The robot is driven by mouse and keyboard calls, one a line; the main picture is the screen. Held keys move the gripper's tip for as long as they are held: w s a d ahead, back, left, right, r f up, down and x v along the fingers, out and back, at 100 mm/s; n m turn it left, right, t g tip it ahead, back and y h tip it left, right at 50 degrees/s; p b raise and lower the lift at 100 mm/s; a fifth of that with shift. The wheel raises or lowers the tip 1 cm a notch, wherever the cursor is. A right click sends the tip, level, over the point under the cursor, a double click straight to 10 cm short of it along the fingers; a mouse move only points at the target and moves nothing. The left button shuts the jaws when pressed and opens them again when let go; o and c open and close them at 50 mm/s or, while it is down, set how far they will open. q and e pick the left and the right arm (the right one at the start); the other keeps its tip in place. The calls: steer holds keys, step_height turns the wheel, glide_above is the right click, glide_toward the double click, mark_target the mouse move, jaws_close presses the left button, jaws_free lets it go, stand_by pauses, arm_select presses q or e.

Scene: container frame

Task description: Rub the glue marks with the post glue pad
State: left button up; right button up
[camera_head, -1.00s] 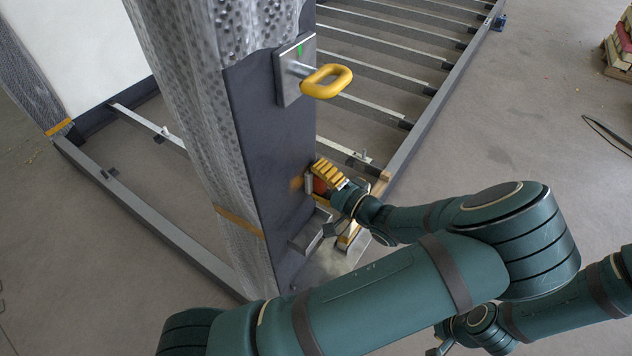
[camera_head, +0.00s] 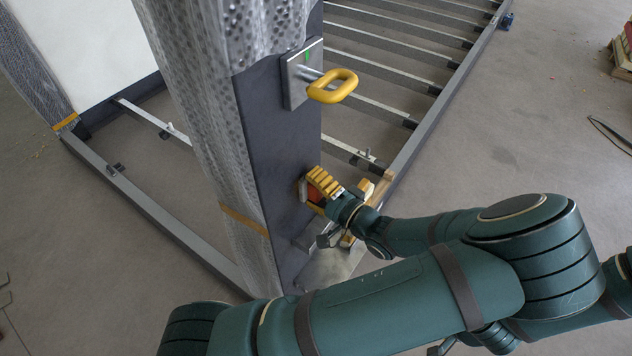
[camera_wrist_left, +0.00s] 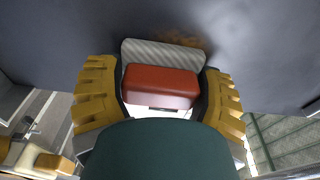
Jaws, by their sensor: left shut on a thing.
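The post (camera_head: 275,150) has a dark bare face beside bubble wrap. My left gripper (camera_wrist_left: 160,95) is shut on the post glue pad, with a ridged yellow finger on each side. The pad has a red-brown block (camera_wrist_left: 160,84) and a grey ribbed pad (camera_wrist_left: 150,52), which lies at the dark face, seemingly against it. My left gripper also shows low on the post in the head view (camera_head: 318,190). A brownish glue mark (camera_wrist_left: 190,42) shows beside the pad's far edge in the wrist view; the pad covers part of this area. My right gripper is out of view.
A yellow ring handle (camera_head: 332,86) on a metal plate (camera_head: 300,72) sticks out above my left gripper. A metal bracket (camera_head: 306,238) is below it. Frame rails (camera_head: 420,140) run behind the post. Open floor (camera_head: 530,130) lies to the right.

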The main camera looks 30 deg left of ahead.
mark_target(295, 194)
arm_select(q)
steer(key=shift+s+a, duration=0.15)
steer(key=shift+s, duration=0.85)
steer(key=shift+s+a, duration=0.1)
steer(key=shift+s, duration=0.85)
steer(key=d, duration=0.6)
steer(key=shift+s, duration=0.2)
steer(key=shift+d+p, duration=0.1)
steer(key=shift+p, duration=0.2)
steer(key=d, duration=0.2)
steer(key=shift+s+d, duration=0.15)
steer(key=shift+d, duration=0.2)
steer(key=shift+w+a+r+p, duration=0.15)
steer(key=shift+a+r, duration=0.1)
steer(key=shift+a, duration=0.9)
steer(key=shift+w+a+r+p, duration=0.1)
steer(key=shift+a+r, duration=0.15)
steer(key=shift+a, duration=0.85)
steer(key=shift+w+a+r+p, duration=0.15)
steer(key=shift+a+r, duration=0.1)
steer(key=shift+a, duration=0.9)
